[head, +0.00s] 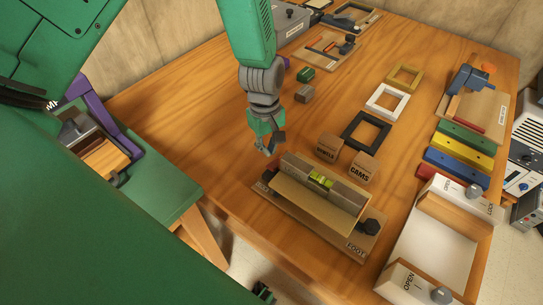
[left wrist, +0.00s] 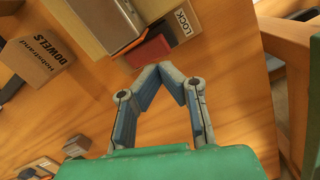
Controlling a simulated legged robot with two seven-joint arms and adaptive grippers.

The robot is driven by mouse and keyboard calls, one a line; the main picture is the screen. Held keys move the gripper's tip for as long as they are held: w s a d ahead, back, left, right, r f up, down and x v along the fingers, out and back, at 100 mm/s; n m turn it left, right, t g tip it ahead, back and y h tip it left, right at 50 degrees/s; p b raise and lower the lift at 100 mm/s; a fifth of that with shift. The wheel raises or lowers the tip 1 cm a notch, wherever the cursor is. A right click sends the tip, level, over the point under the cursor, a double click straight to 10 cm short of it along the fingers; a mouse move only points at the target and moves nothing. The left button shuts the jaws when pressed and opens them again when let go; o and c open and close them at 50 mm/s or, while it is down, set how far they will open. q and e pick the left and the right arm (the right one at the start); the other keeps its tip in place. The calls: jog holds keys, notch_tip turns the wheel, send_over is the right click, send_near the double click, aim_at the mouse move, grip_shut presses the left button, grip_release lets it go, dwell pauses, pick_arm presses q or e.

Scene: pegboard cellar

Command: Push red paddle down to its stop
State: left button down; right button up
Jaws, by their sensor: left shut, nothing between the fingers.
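The level fixture is a wooden base (head: 312,222) with a metal body, a green vial (head: 320,181) and a black knob (head: 372,227). A red piece, which looks like the red paddle (head: 272,172), shows at its left end. In the left wrist view the red paddle (left wrist: 150,51) sits beside a LOCK label (left wrist: 185,22) and the metal body. My left gripper (head: 267,147) is shut and empty, just behind that red end. In the left wrist view its fingertips (left wrist: 160,73) lie just below the paddle in the picture; contact cannot be told. My right gripper is not recognisable.
Several frames (head: 365,132) and coloured bars (head: 456,155) lie farther right. An open box (head: 438,250) with knobs stands at the front right. The table's left side is mostly clear.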

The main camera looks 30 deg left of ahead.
aim_at(272, 165)
pick_arm(q)
jog(key=f, duration=0.1)
jog(key=f+b, duration=0.2)
jog(key=shift+d, duration=0.25)
jog(key=shift+d+f+b, duration=0.15)
jog(key=shift+f+b, duration=0.15)
jog(key=shift+b, duration=0.05)
jog(key=shift+d+f, duration=0.1)
